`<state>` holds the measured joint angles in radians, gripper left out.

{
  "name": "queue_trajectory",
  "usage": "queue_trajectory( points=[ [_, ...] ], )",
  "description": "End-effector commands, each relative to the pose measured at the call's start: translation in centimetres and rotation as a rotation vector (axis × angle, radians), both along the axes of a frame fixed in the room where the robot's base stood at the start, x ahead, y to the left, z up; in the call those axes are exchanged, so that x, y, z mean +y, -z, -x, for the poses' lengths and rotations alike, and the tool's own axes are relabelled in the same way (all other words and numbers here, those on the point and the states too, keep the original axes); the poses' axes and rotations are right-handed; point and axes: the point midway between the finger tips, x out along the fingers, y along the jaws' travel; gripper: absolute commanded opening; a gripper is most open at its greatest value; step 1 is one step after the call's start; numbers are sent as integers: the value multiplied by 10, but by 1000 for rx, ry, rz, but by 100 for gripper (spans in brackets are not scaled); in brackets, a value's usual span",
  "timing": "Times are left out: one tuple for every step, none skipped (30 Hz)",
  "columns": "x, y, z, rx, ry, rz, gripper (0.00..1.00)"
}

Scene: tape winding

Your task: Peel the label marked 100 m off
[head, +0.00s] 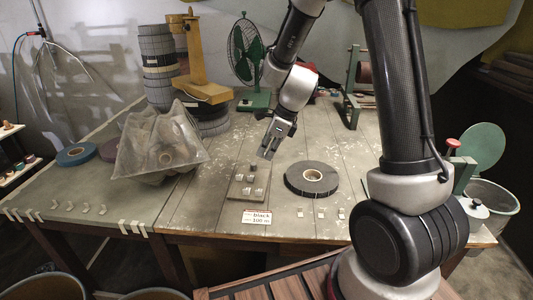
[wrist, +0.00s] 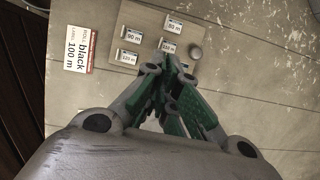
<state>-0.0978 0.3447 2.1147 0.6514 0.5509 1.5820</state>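The label board (head: 238,190) lies flat near the table's front edge, with several small white labels on it. In the wrist view I read an 80 m label (wrist: 174,27), a 90 m label (wrist: 133,36) and a 120 m label (wrist: 128,57). Another label (wrist: 168,46) lies just beyond my fingertips; its number is too small to read surely. My gripper (head: 266,153) is above the far end of the board. In the wrist view my gripper (wrist: 172,64) has its green fingers drawn together, with nothing visible between them. Anything directly behind the fingers is hidden.
A card (head: 257,217) reading black, 100 m lies at the front edge. A black tape roll (head: 293,178) lies right of the board. Tape stacks, a fan (head: 245,50) and a yellow stand (head: 200,80) are behind.

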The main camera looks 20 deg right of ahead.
Motion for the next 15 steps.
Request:
queue_trajectory(
  points=[
    [0, 0, 0, 0, 0, 0, 0],
    [0, -1, 0, 0, 0, 0, 0],
    [0, -1, 0, 0, 0, 0, 0],
    [0, -2, 0, -1, 0, 0, 0],
    [0, -3, 0, -2, -1, 0, 0],
    [0, -4, 0, -2, -1, 0, 0],
    [0, -5, 0, -2, -1, 0, 0],
    [0, -6, 0, -2, 0, 0, 0],
    [0, -7, 0, -2, 0, 0, 0],
    [0, -8, 0, -2, 0, 0, 0],
    [0, -9, 0, -2, -1, 0, 0],
    [0, -10, 0, -2, -1, 0, 0],
    [0, -11, 0, -2, -1, 0, 0],
    [0, -12, 0, -1, -1, -1, 0],
    [0, -14, 0, -1, -1, -1, 0]
  ],
)
